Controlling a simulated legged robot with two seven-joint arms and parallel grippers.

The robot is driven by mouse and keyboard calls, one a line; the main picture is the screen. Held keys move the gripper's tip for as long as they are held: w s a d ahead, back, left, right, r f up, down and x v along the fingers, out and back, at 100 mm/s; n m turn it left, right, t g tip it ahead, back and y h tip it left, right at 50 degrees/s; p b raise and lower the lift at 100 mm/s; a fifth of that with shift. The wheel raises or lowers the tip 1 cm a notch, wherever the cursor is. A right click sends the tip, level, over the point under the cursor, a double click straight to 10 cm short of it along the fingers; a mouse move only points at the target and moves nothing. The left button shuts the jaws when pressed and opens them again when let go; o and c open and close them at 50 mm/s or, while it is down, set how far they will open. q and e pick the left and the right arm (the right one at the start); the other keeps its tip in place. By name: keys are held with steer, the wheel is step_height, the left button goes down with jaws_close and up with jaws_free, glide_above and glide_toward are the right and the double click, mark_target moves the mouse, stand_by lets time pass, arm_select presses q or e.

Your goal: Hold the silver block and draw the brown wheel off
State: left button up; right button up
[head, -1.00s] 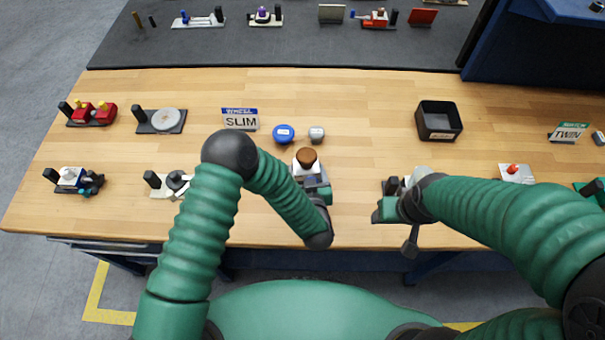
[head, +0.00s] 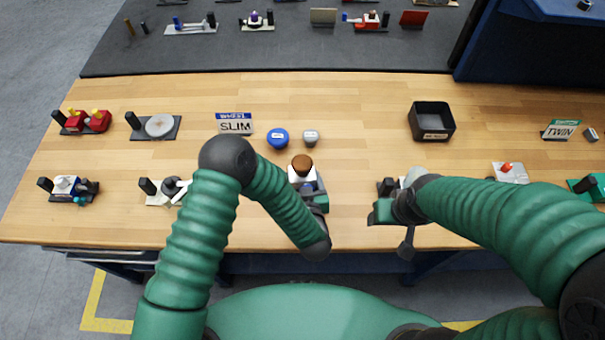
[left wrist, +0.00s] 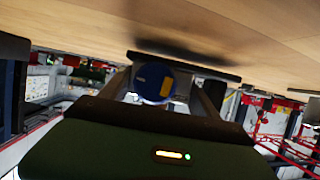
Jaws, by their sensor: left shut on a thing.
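The brown wheel (head: 302,162) sits on top of the silver block (head: 295,176), which looks pale or white, at mid-table in the head view. My left gripper (head: 311,192) is at the near side of the block, just below the wheel, and is shut on the block. Its fingers partly hide the block. In the left wrist view a round blue part (left wrist: 153,82) shows between the fingers; the brown wheel cannot be made out there.
A blue knob (head: 277,138) and a small grey piece (head: 311,137) stand behind the wheel. A black bin (head: 431,122) is at back right. A SLIM sign (head: 235,123) and several fixtures stand to the left. Table between the wheel and bin is clear.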

arm_select(q)
steer(key=shift+a+f, duration=0.15)
steer(key=shift+f, duration=0.05)
steer(key=shift+w+a+f, duration=0.1)
steer(key=shift+a+f, duration=0.05)
steer(key=shift+a, duration=0.1)
arm_select(e)
steer(key=shift+w+a, duration=0.1)
steer(key=shift+a, duration=0.3)
arm_select(q)
steer(key=shift+d+f, duration=0.15)
steer(key=shift+d, duration=0.1)
arm_select(e)
steer(key=shift+d, duration=0.25)
arm_select(q)
steer(key=shift+a+f, duration=0.15)
steer(key=shift+f, duration=0.05)
arm_select(e)
steer(key=shift+a, duration=0.15)
arm_select(q)
steer(key=shift+f, duration=0.15)
stand_by(0.3)
